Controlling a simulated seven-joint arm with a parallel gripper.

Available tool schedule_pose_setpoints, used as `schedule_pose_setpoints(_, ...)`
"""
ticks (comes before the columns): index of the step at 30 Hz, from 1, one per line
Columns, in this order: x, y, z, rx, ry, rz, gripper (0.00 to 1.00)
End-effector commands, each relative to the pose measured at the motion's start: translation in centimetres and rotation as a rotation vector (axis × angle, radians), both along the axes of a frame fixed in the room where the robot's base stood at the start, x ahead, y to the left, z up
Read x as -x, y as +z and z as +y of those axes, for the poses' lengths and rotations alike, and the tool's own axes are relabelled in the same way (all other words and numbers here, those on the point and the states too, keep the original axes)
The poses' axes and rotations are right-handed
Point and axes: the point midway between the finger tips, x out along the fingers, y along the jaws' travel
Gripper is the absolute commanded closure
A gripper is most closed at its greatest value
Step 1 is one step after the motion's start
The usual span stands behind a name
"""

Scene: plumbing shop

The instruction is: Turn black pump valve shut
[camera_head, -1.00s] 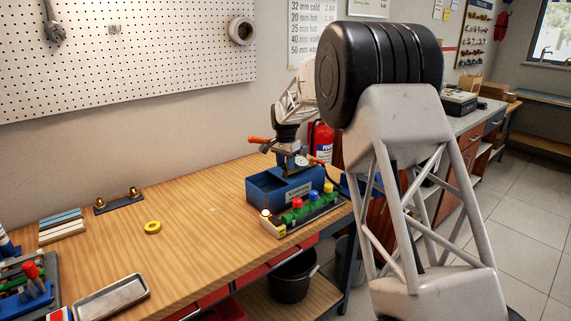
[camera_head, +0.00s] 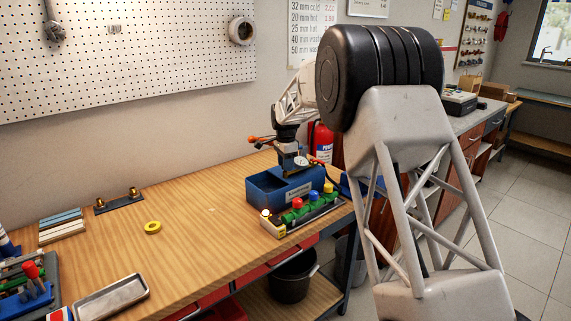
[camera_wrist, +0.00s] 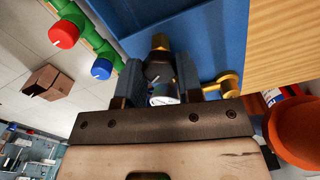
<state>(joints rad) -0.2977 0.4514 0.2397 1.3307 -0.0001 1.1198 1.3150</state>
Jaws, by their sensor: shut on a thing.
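The blue test pump (camera_head: 268,198) stands at the right end of the wooden bench; its blue body (camera_wrist: 205,30) fills the top of the wrist view. Its black valve knob (camera_wrist: 158,72), with a short white mark, sits below a brass fitting (camera_wrist: 160,42). My gripper (camera_wrist: 158,78) has one finger on each side of this knob and is shut on it. In the head view my gripper (camera_head: 291,163) is low over the pump, and the knob is hidden there. A white-faced gauge (camera_wrist: 163,99) shows close below the knob, partly covered by my gripper.
A valve board with red (camera_head: 297,203), blue (camera_head: 313,196) and yellow (camera_head: 328,187) knobs lies along the pump's front. An orange handle end (camera_wrist: 295,130) is close beside my gripper.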

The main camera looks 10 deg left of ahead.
Motion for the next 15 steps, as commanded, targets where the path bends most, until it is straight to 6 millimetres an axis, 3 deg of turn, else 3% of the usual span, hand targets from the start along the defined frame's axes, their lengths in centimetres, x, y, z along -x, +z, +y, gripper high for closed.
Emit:
schedule_pose_setpoints(5,0.02,-0.02,0.01,0.001,0.001,0.001,0.90)
schedule_pose_setpoints(6,0.02,-0.02,0.01,0.001,0.001,0.001,0.60)
schedule_pose_setpoints(7,0.02,-0.02,0.01,0.001,0.001,0.001,0.56)
schedule_pose_setpoints(15,0.01,0.01,0.01,0.000,0.001,0.000,0.56)
